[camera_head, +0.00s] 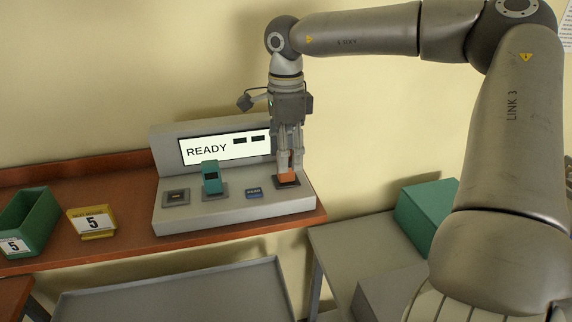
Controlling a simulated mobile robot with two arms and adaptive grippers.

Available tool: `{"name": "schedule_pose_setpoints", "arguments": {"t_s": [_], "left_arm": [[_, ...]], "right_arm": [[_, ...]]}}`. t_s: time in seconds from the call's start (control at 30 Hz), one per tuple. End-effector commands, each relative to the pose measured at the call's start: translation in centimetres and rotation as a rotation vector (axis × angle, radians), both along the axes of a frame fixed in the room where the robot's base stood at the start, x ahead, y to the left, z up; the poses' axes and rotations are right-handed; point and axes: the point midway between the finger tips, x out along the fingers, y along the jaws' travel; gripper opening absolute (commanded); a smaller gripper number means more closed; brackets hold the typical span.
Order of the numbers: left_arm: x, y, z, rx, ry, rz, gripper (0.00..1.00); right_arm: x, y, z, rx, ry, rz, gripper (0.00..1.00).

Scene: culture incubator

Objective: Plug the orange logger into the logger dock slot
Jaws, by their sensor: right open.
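The orange logger (287,176) stands at the right-hand slot of the grey logger dock (240,210). Its upper part is between the fingers of my right gripper (290,155), which points straight down. The fingers are open around it. I cannot tell how deep the logger sits, because the fingers hide part of it. A teal logger (212,177) stands upright in another slot of the dock. A dark slot pad (176,198) at the dock's left end is empty. My left gripper is not in view.
A yellow stand marked 5 (92,222) and a green bin (30,220) stand to the left on the brown shelf (135,215). A green box (425,212) is at right.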

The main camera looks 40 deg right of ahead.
Motion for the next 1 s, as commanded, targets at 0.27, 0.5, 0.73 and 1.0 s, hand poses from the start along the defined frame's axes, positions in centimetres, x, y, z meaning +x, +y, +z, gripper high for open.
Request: {"name": "schedule_pose_setpoints", "arguments": {"t_s": [0.27, 0.5, 0.73, 1.0], "left_arm": [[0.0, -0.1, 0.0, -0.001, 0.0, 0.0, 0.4], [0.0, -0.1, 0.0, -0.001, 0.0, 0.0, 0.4], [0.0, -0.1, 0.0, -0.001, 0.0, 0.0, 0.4], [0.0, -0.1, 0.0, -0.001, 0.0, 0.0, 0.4]], "right_arm": [[0.1, 0.0, 5.9, -0.002, -0.004, 0.0, 0.49], [0.0, 0.0, 8.0, -0.001, -0.002, 0.001, 0.49], [0.0, 0.0, 8.2, 0.0, 0.0, 0.001, 0.49], [0.0, 0.0, 8.1, 0.0, 0.0, 0.001, 0.49]]}}
